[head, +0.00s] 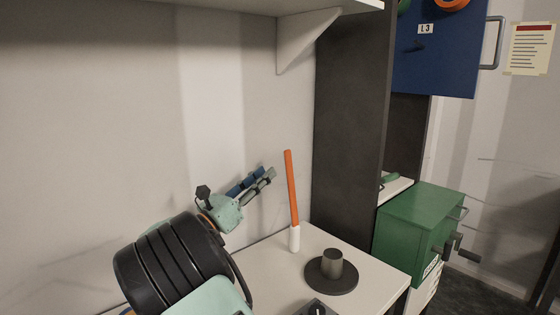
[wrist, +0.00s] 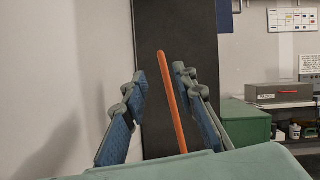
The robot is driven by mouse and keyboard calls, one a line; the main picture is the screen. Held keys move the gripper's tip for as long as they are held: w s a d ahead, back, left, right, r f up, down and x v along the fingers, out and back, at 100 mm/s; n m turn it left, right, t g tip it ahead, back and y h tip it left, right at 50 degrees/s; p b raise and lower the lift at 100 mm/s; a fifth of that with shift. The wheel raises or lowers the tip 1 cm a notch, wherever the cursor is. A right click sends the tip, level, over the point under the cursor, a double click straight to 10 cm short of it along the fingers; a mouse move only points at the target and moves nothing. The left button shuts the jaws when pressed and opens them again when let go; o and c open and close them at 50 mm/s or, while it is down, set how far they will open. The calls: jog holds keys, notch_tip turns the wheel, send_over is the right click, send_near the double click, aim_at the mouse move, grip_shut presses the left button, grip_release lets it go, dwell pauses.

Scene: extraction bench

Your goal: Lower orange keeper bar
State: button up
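The orange keeper bar (head: 291,188) stands nearly upright on the bench, its top leaning slightly left, with a white sleeve (head: 294,238) at its foot. My gripper (head: 267,172) is to the left of the bar in the head view, with a visible gap between the fingertips and the bar. In the wrist view my gripper (wrist: 158,75) is open and empty, its blue-padded fingers wide apart. The orange bar (wrist: 171,100) shows between the two fingers there, nearer the right one. Its lower end is hidden behind my gripper's body in that view.
A dark round base with a grey cup-like post (head: 332,262) stands right of the bar on the white bench (head: 370,275). A dark panel (head: 350,120) rises behind. A green box (head: 420,222) stands at the right, and a shelf bracket (head: 303,38) hangs above.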

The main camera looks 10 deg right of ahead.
aim_at(285, 157)
jog(key=x, duration=1)
jog(key=shift+d+r, duration=0.15)
jog(key=shift+d, duration=0.15)
jog(key=shift+c, duration=0.3)
grip_shut()
